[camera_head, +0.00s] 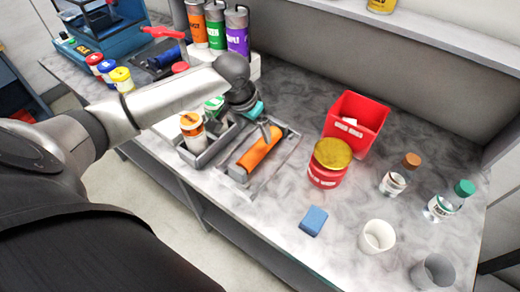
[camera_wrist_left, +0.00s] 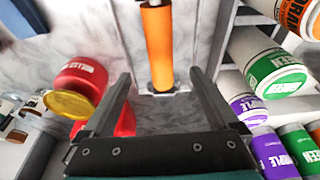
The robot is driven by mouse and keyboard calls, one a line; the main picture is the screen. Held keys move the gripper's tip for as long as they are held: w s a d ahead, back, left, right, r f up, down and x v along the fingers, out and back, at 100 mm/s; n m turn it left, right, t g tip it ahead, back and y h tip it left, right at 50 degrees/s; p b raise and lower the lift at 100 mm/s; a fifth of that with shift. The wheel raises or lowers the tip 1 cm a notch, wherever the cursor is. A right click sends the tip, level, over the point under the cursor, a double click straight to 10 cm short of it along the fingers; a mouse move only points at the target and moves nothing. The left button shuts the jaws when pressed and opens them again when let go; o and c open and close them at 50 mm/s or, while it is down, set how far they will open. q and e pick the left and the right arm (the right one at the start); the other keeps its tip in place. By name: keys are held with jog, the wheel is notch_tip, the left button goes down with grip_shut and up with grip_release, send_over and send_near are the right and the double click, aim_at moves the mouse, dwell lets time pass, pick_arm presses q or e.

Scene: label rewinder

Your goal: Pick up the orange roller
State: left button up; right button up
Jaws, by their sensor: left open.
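The orange roller (camera_head: 259,149) lies in a grey metal holder (camera_head: 238,174) on the marble-look counter. In the left wrist view the two fingers (camera_wrist_left: 159,76) are spread apart. The roller appears in line with the gap between them, with nothing clearly held. My right gripper is not in view.
A grey caddy (camera_head: 208,153) with an orange-labelled bottle (camera_head: 192,128) stands left of the roller. A red jar (camera_head: 328,165) and a red bin (camera_head: 356,122) stand to the right. A blue block (camera_head: 313,220) and cups are nearer the front edge. Tall colour-labelled canisters (camera_head: 216,28) stand behind.

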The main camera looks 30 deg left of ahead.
aim_at(259, 145)
pick_arm(q)
jog(key=b+x, duration=0.1)
jog(key=x, duration=0.9)
jog(key=shift+r, duration=0.1)
grip_shut()
dwell(0.6)
jog(key=shift+w+r, duration=0.1)
jog(key=shift+w, duration=0.05)
